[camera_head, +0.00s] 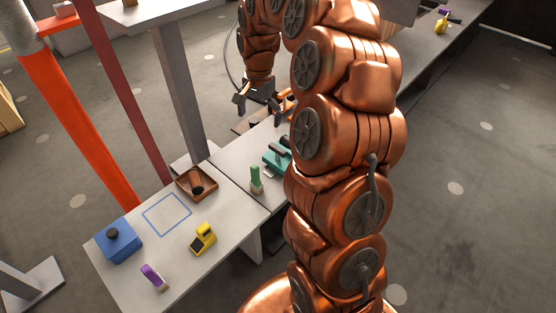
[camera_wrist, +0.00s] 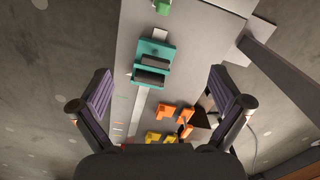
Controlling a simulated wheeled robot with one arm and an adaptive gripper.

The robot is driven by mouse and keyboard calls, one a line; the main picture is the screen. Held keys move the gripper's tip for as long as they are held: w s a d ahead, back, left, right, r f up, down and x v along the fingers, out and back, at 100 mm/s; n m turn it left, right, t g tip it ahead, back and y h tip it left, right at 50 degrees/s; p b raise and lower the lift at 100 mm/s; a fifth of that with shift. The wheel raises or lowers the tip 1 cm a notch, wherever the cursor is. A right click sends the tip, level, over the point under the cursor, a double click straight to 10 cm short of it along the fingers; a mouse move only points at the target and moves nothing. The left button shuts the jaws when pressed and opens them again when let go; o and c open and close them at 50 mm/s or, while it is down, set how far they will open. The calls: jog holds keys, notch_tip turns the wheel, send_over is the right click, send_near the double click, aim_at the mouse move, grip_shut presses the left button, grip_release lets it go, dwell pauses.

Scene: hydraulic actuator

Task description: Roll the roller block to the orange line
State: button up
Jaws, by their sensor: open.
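A teal block with dark rollers (camera_wrist: 153,51), likely the roller block, lies on the light table top in the upper middle of the wrist view. In the head view the teal block (camera_head: 272,159) is partly hidden behind my arm. My gripper (camera_head: 257,99) points down over the far part of the table, beyond the teal block. In the wrist view my gripper (camera_wrist: 160,72) has its two dark fingers spread wide, with nothing held between them. Small faint coloured marks (camera_wrist: 120,98) lie left of the pale strip; I cannot tell which is the orange line.
Orange brackets (camera_wrist: 176,112) and a yellow part (camera_wrist: 160,137) lie below the teal block. A green piece (camera_head: 256,180) stands near it. The near table holds a blue box (camera_head: 119,244), a yellow block (camera_head: 203,239), a purple piece (camera_head: 154,276) and a brown tray (camera_head: 183,184).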

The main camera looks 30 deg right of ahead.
aim_at(278, 148)
jog(key=w+d+f+m+b, duration=0.1)
jog(key=d+f, duration=0.2)
jog(key=f, duration=0.1)
jog(key=w+d+f+m+b, duration=0.1)
jog(key=d+f+b, duration=0.1)
jog(key=f, duration=0.1)
jog(key=w+d+f+m+b, duration=0.1)
jog(key=w+d+f+b, duration=0.1)
jog(key=d+f, duration=0.1)
jog(key=shift+d+f+m, duration=0.3)
jog(key=shift+f+m, duration=0.1)
jog(key=shift+f, duration=0.4)
jog(key=shift+f+b, duration=1.55)
jog(key=shift+f, duration=2.3)
jog(key=c, duration=1.5)
jog(key=shift+d, duration=0.1)
jog(key=shift+c, duration=0.7)
jog(key=shift+r, duration=0.1)
